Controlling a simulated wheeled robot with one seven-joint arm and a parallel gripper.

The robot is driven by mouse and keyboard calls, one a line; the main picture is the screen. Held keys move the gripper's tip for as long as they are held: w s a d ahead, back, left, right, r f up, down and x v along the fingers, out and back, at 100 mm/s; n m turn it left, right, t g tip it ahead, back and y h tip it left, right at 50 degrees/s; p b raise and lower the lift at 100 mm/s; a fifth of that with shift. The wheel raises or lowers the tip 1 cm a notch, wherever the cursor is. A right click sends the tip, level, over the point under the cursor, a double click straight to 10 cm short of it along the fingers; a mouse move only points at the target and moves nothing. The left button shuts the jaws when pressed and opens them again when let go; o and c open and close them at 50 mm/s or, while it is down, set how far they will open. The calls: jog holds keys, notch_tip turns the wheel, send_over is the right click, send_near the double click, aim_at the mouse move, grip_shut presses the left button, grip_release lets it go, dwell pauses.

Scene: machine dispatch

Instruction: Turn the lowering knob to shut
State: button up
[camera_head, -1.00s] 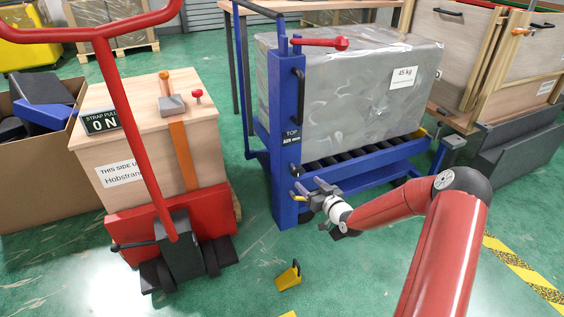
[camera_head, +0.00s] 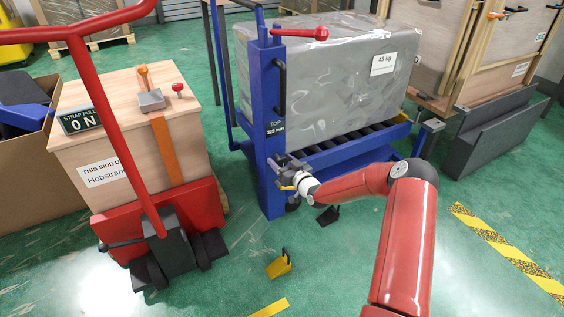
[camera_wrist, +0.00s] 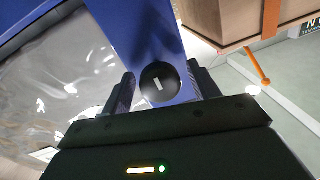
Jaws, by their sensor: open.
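The lowering knob (camera_wrist: 158,84) is a round black knob with a white mark, on the blue post of the lift table. In the wrist view it sits between the two dark fingers of my gripper (camera_wrist: 162,88), which are open with a finger on each side. I cannot tell whether either finger touches it. In the head view my gripper (camera_head: 282,172) is at the lower part of the blue post (camera_head: 268,130) and hides the knob. The white mark on the knob is slightly tilted.
A grey wrapped 45 kg box (camera_head: 330,85) lies on the blue lift table's rollers. A red pallet truck (camera_head: 165,215) with a wooden crate (camera_head: 125,125) stands at the left. A yellow wedge (camera_head: 279,266) is on the floor. Open green floor lies in front.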

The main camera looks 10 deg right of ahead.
jog(key=c, duration=1)
jog(key=shift+o, duration=0.3)
jog(key=shift+f+b, duration=0.1)
jog(key=shift+b, duration=0.25)
jog(key=shift+f+m+b, duration=0.15)
jog(key=shift+m+b, duration=0.55)
jog(key=shift+b, duration=0.05)
jog(key=m+b, duration=0.2)
jog(key=b, duration=0.1)
jog(key=shift+f, duration=0.1)
jog(key=m+t+b, duration=0.1)
jog(key=m+b, duration=0.3)
jog(key=m, duration=0.1)
jog(key=m+h+b, duration=0.1)
jog(key=m+b, duration=0.2)
jog(key=m, duration=0.3)
jog(key=shift+r+m+t+b, duration=0.2)
jog(key=shift+m+b, duration=0.35)
jog(key=shift+m, duration=0.65)
jog(key=shift+r+m+t+b, duration=0.15)
jog(key=shift+m+b, duration=0.35)
jog(key=shift+m, duration=0.7)
jog(key=shift+f, duration=0.1)
